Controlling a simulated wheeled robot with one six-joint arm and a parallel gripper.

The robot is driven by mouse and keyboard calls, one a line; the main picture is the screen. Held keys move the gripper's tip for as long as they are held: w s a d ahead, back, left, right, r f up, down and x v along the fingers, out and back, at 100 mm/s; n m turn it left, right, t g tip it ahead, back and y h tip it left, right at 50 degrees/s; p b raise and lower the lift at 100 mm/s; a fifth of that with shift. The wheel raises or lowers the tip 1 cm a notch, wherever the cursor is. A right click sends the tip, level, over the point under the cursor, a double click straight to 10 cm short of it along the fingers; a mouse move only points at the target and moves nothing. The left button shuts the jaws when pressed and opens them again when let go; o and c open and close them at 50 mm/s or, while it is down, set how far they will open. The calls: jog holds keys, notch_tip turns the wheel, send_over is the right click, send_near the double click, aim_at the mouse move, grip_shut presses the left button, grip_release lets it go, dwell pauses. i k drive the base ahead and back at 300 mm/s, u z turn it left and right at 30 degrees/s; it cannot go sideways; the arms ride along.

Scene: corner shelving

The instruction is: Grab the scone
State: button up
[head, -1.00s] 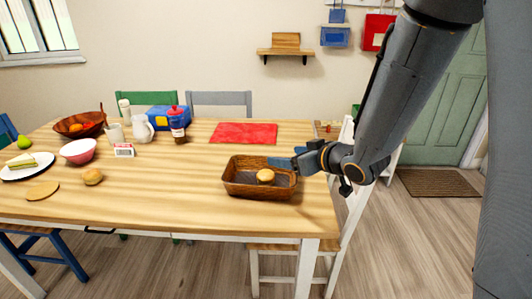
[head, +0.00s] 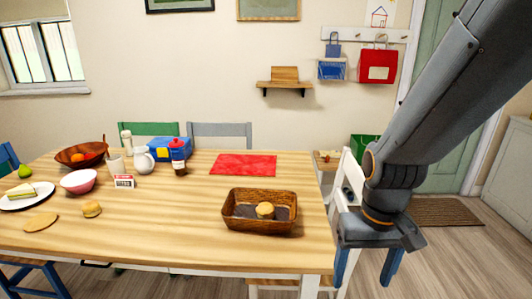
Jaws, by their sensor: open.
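A round golden-brown scone (head: 265,210) sits in a brown wicker basket (head: 240,225) near the front right of the wooden table. A similar small round bun (head: 91,209) lies on the table at the left, beside a round wooden board; I cannot tell whether it is also a scone. My gripper (head: 368,274) is to the right of the table's edge, apart from the basket. It points down with its blue fingers spread and nothing between them.
A red mat (head: 243,165) lies behind the basket. A white chair (head: 346,190) is beside my arm. Table left of the basket is clear.

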aim_at(91, 208)
jog(key=u, duration=1.65)
jog(key=k, duration=0.5)
jog(key=u, duration=0.75)
jog(key=i, duration=1.55)
jog(key=z, duration=0.95)
jog(key=i, duration=0.95)
jog(key=z, duration=0.85)
